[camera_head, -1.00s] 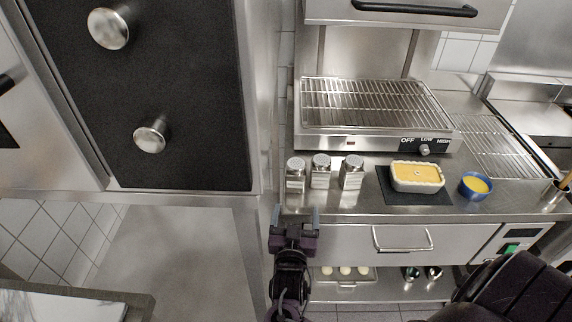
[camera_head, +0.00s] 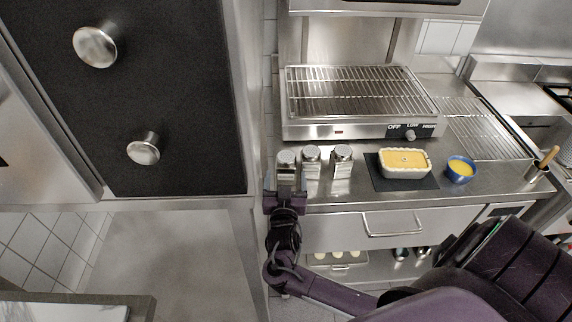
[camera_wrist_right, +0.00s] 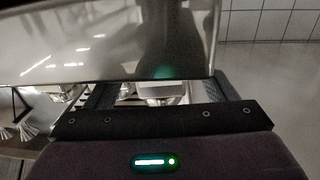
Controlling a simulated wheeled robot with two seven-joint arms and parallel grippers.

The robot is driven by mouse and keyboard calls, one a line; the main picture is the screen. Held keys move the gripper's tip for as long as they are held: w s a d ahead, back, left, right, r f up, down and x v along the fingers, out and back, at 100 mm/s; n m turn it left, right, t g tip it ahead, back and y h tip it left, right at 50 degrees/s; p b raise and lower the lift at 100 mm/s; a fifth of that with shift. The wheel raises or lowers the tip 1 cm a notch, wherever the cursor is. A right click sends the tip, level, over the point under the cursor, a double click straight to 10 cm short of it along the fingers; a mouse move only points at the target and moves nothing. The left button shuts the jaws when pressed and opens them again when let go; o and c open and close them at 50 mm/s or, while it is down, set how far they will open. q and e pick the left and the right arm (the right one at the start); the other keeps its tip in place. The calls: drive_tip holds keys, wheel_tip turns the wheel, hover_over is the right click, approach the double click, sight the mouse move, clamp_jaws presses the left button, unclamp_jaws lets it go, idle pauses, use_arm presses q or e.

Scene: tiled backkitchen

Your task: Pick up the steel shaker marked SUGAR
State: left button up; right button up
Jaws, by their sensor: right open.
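Three steel shakers with perforated lids stand in a row near the counter's front edge in the head view: a left one (camera_head: 287,161), a middle one (camera_head: 311,158) and a right one (camera_head: 342,158). Their markings are too small to read, so I cannot tell which says SUGAR. My right gripper (camera_head: 286,188) is open, at the counter's front edge just in front of the left shaker, and hides its lower part. In the right wrist view its two fingers (camera_wrist_right: 160,88) are spread, with a pale, partly hidden shape between them. My left gripper is not in view.
Behind the shakers stands a grill (camera_head: 355,95). To their right are a dark mat (camera_head: 376,181) with a filled baking dish (camera_head: 404,171) and a blue bowl (camera_head: 461,176). A tall steel cabinet (camera_head: 240,120) stands close on the left. A drawer handle (camera_head: 394,231) sticks out below.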

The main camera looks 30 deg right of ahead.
drive_tip(key=shift+d, duration=0.1)
drive_tip(key=c, duration=1.2)
drive_tip(key=shift+o, duration=0.2)
